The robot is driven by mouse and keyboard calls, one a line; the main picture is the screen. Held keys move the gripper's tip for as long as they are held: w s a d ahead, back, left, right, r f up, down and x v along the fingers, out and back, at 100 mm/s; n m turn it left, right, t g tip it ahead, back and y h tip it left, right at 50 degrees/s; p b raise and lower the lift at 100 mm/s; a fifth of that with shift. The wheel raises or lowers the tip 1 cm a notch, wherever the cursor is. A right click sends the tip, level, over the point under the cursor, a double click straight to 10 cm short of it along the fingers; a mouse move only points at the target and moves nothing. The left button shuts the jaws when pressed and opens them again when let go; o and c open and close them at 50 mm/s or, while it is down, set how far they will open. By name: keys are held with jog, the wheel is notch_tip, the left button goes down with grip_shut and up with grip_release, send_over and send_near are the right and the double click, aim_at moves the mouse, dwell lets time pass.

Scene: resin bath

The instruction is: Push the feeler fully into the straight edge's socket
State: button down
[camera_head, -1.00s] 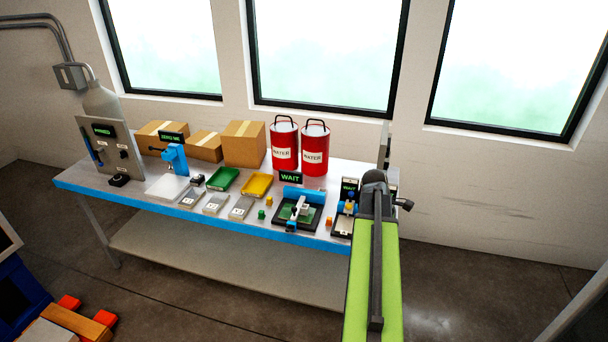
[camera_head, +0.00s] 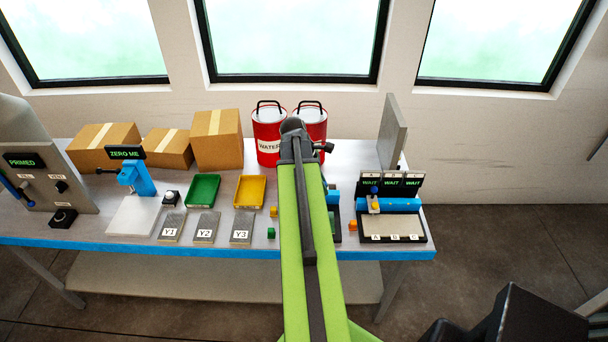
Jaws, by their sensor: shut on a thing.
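My green arm (camera_head: 305,250) reaches over the bench and ends in a dark joint in front of the red water cans. My gripper is hidden behind this arm, and so is anything it holds. At the right end of the bench, a long blue bar (camera_head: 400,204) lies across a black-framed fixture (camera_head: 428,238) lettered A, B and C. A small block with a yellow top (camera_head: 375,207) sits at the bar's left part. I cannot tell which part is the straight edge or its socket. I cannot make out the feeler.
Three WAIT displays (camera_head: 392,183) stand behind the fixture, with a tall grey slab (camera_head: 392,131) farther back. A second station (camera_head: 337,226) is mostly behind my arm. Plates Y1, Y2 and Y3 (camera_head: 206,225), a green tray (camera_head: 203,190) and a yellow tray (camera_head: 250,191) lie left.

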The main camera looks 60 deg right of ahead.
jog(key=shift+s+d+r, duration=0.1)
jog(key=shift+s+d, duration=0.1)
jog(key=shift+s, duration=0.15)
jog(key=shift+w, duration=0.2)
jog(key=shift+s+f+b, duration=0.1)
jog(key=shift+f+b, duration=4.3)
jog(key=shift+f, duration=0.05)
jog(key=shift+f+b, duration=0.6)
jog(key=c, duration=1.2)
grip_release()
